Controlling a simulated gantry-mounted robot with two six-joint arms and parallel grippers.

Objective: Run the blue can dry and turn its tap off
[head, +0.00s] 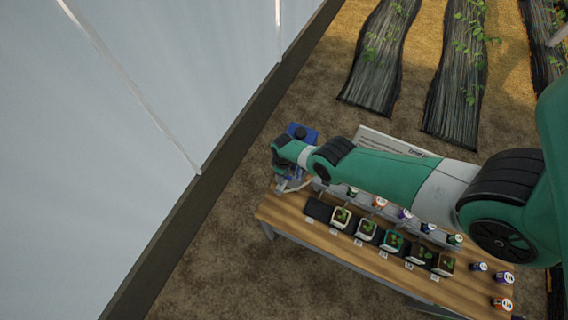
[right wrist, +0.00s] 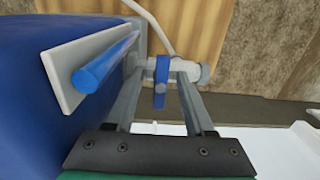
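The blue can (head: 309,134) with a dark cap stands at the far left end of the bench, partly hidden by my right arm. Its blue side (right wrist: 35,85) fills the left of the right wrist view, with a blue bar (right wrist: 105,62) on a white plate. The pale tap (right wrist: 153,66) has a blue lever (right wrist: 162,85) pointing down the picture. My right gripper (right wrist: 160,70) is open, with one finger on each side of the lever and visible gaps to it. It shows small beside the can in the head view (head: 286,184). My left gripper is not in view.
The wooden bench (head: 290,216) carries a row of potted seedlings (head: 366,229) and several small labelled tubs (head: 479,267). A white board (head: 395,142) stands behind my arm. A pale wall (head: 130,100) lies to the left. A thin pale hose (right wrist: 150,18) runs above the tap.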

